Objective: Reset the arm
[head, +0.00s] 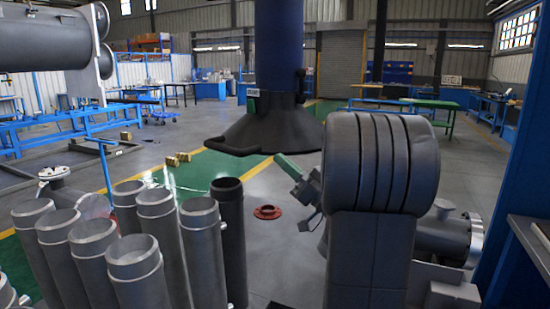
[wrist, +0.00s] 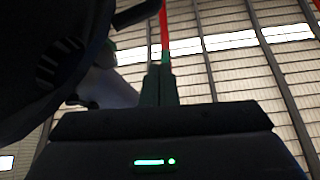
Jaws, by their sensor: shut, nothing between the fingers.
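My gripper (wrist: 161,72) points up toward the roof in the wrist view. Its two fingers are together with nothing between them, and a green light shows on its body. In the head view my thick grey arm link stands at right of centre. A slim green-tipped part shows just left of it; I cannot tell surely that it is my gripper. A dark extraction hood (head: 265,128) hangs from a blue column close to that part. A dark round shape fills the upper left of the wrist view; I cannot tell what it is.
Several upright grey metal tubes (head: 133,270) stand at front left. A large flanged cylinder (head: 45,45) is at upper left. A red flanged ring (head: 267,212) lies on the floor. A grey flanged pipe (head: 440,238) is at right, near a blue post (head: 518,190). Open floor lies beyond.

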